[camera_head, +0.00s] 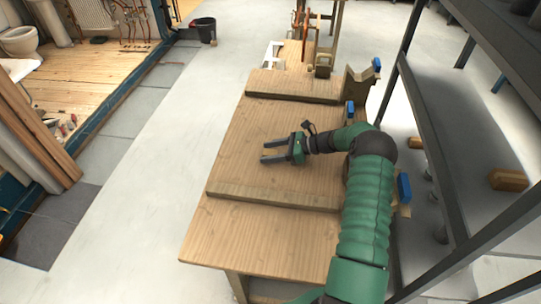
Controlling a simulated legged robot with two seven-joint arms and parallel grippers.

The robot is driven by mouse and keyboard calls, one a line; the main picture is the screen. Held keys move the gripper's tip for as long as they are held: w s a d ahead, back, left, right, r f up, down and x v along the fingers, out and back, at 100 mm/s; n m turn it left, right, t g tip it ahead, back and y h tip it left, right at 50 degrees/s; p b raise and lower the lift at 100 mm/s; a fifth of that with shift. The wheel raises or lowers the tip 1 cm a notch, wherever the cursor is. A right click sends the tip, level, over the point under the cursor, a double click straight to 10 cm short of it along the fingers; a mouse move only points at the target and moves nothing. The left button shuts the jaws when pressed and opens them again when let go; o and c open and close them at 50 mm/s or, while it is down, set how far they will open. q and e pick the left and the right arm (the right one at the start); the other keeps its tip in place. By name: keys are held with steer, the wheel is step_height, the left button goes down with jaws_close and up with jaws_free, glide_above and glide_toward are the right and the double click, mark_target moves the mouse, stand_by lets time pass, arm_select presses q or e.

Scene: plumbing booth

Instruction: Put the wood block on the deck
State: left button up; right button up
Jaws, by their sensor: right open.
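My right gripper (274,152) is open and empty, its two fingers pointing left over the middle board of the wooden workbench (235,235). The green right arm comes in from the bottom right and covers part of the bench's right side. A brown wood block (508,179) lies on the grey shelf at the right, apart from the gripper. A smaller wooden piece (323,65) stands at the bench's far end. I cannot tell which is the task's block. A raised plank deck (85,80) lies at the upper left. My left gripper is not in view.
A dark metal shelving rack (435,120) runs along the right side, close to my arm. Blue-ended clamps (404,187) sit along the bench's right edge. A black bucket (205,28) stands at the back. The pale floor (150,180) left of the bench is clear.

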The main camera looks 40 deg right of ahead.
steer(key=shift+w+a, duration=0.15)
steer(key=shift+w, duration=0.05)
steer(key=shift+f, duration=0.1)
steer(key=c, duration=1.1)
jaws_close()
